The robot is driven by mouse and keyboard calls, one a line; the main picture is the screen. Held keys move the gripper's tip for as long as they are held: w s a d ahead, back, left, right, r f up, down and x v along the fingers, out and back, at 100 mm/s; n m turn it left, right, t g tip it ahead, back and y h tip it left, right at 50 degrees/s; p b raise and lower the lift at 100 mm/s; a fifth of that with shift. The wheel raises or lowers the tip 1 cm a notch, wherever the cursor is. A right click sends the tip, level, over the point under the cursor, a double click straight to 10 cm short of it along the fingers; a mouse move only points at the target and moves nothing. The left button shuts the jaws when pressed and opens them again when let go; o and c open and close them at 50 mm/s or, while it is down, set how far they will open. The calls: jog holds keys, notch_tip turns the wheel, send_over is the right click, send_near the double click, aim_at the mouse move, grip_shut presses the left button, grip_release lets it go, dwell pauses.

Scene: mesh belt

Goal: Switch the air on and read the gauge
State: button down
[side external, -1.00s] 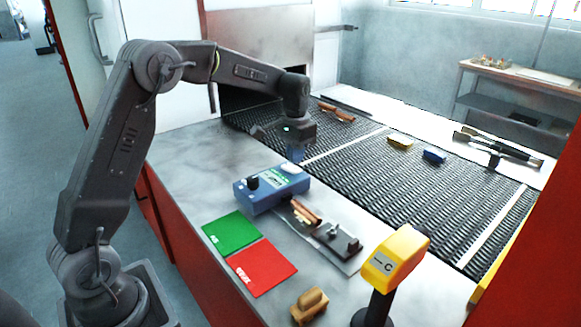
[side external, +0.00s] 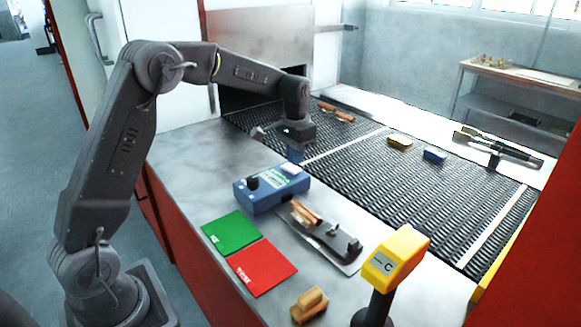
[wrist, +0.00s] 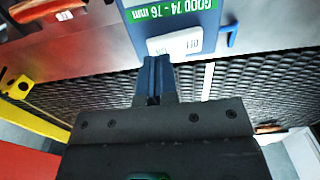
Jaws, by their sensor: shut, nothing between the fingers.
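The blue gauge box (side external: 266,204) stands on the counter beside the belt, with a black knob (side external: 252,183) and a green and white face (side external: 268,182). Its face is too small to read. A white rocker (side external: 292,168) sits at its far right end; it also shows in the wrist view (wrist: 180,43) with small unclear marks. My gripper (side external: 296,155) is shut and empty, fingers pointing down just past the rocker. In the wrist view the fingertips (wrist: 156,62) lie close to the rocker's edge; I cannot tell whether they touch. A green label there reads "GOOD 74 - 76 mm".
Green (side external: 231,231) and red (side external: 261,266) pads lie in front of the box. A metal plate fixture (side external: 345,262) holding a brown piece (side external: 307,213) is at its right. A yellow-headed post (side external: 395,258) and wooden block (side external: 309,305) stand nearer. Behind is the mesh belt (side external: 340,180).

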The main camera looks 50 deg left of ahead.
aim_at(295, 169)
jog(key=shift+f, duration=1.1)
dwell(0.5)
jog(key=shift+r, duration=3.5)
